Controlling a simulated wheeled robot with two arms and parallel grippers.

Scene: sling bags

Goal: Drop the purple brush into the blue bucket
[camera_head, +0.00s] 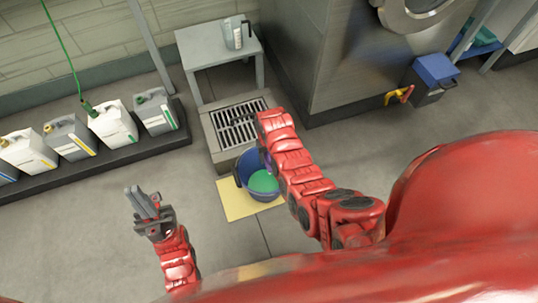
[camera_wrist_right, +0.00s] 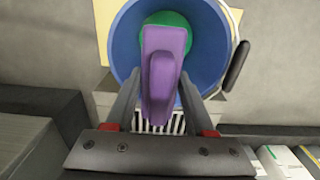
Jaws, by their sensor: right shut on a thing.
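In the right wrist view the bucket (camera_wrist_right: 207,50) is seen from above, with a green round thing (camera_wrist_right: 183,20) inside. The purple brush (camera_wrist_right: 164,65) is between the fingers of my right gripper (camera_wrist_right: 163,100), which is shut on it, over the bucket's opening. In the head view only a bit of purple shows beside my right arm. My left gripper (camera_head: 146,203) is empty, away to the left over bare floor; its finger gap is unclear.
A yellow mat (camera_head: 233,205) lies under the bucket. A floor grate (camera_head: 238,122) and a grey table (camera_head: 205,47) with a clear jug (camera_head: 233,35) are behind. Several jerrycans (camera_head: 113,125) stand on a low dark platform at the left. The floor at front left is clear.

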